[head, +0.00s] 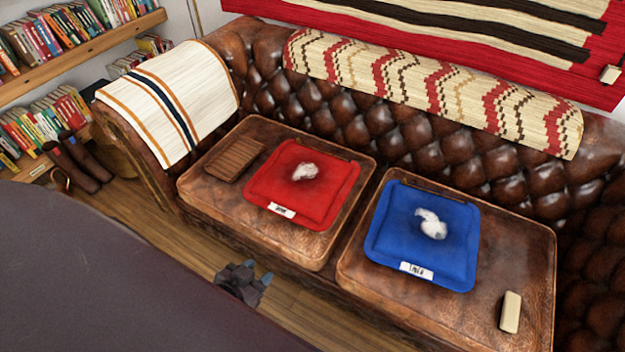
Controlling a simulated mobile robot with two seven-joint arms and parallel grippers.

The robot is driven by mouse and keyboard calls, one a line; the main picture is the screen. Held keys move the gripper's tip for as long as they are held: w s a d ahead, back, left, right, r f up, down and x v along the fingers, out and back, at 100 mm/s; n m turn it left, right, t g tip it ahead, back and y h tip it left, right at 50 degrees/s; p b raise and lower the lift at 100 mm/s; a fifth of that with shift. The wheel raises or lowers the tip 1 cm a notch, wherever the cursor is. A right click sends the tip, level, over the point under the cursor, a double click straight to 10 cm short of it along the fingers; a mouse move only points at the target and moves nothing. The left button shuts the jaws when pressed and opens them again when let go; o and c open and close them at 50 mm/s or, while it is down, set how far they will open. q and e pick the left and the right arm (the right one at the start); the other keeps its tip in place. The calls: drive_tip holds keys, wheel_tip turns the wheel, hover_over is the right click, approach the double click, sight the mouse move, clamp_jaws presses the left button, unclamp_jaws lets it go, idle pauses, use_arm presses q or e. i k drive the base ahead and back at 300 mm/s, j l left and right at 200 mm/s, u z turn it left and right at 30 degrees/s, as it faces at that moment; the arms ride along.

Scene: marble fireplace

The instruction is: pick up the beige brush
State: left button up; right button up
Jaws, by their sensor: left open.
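A beige block-shaped thing (510,312), which looks like the beige brush, lies on the right seat cushion of the brown leather sofa (455,318), near its front right corner. Its bristles cannot be made out. My left gripper (258,272) is open and empty, low in front of the sofa, left of the brush and well apart from it. My right gripper is not in view.
A blue cushion (390,235) and a red cushion (335,205), each with a whitish clump on it, lie on the seats. A brown slatted piece (233,158) lies on the left seat. The sofa back rises behind. Bookshelves (85,38) stand at left.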

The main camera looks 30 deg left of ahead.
sight(510, 310)
drive_tip(key=z, duration=0.95)
drive_tip(key=u, duration=1.45)
drive_tip(key=z, duration=1.4)
